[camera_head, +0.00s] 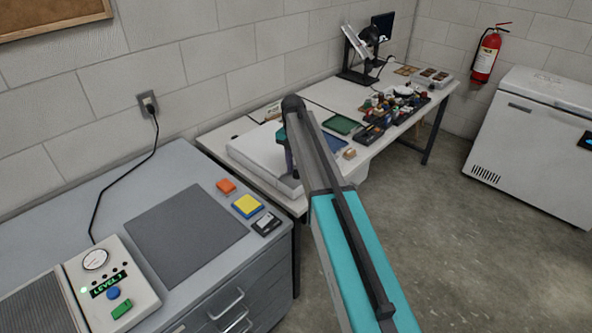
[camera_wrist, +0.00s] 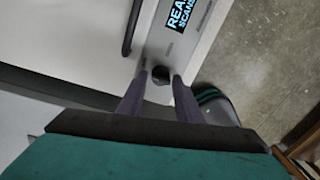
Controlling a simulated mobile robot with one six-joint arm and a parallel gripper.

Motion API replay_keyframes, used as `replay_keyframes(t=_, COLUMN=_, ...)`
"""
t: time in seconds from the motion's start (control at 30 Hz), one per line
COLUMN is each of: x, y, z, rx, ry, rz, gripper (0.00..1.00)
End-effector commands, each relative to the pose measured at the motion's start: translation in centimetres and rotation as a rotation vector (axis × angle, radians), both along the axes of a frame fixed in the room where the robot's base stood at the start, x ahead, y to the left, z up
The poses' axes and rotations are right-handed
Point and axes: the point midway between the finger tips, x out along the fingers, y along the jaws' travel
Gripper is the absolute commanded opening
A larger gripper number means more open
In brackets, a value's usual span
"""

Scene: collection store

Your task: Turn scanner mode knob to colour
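The scanner (camera_head: 262,150) is a white flat box on the table beyond the grey cabinet; my arm hides part of it in the head view. The wrist view shows its front panel (camera_wrist: 205,22) with a partly cut-off display (camera_wrist: 182,14) in blue letters. The small, dark, round mode knob (camera_wrist: 160,74) sits on the panel below the display. My gripper (camera_wrist: 160,77) is open, its two purple-grey fingertips on either side of the knob with small gaps visible. I cannot tell how deep they reach. The knob's pointer is too dark to read. The head view mostly hides the knob.
A grey cabinet (camera_head: 262,280) with a control box (camera_head: 128,290) and coloured blocks stands in front left. Trays (camera_head: 342,124) and small items cover the table behind my arm. A white chest freezer (camera_head: 535,140) stands right. The floor between is clear.

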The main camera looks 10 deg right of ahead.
Motion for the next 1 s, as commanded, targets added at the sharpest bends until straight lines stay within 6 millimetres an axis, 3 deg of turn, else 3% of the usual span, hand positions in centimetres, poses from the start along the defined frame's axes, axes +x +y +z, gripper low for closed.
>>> replay_keyframes(t=0.8, x=0.5, y=0.5, z=10.7, rx=0.000, ry=-0.004, rz=0.002, gripper=0.32)
replay_keyframes(t=1.0, x=0.5, y=0.6, z=12.4, rx=0.001, ry=-0.003, rz=0.002, gripper=0.32)
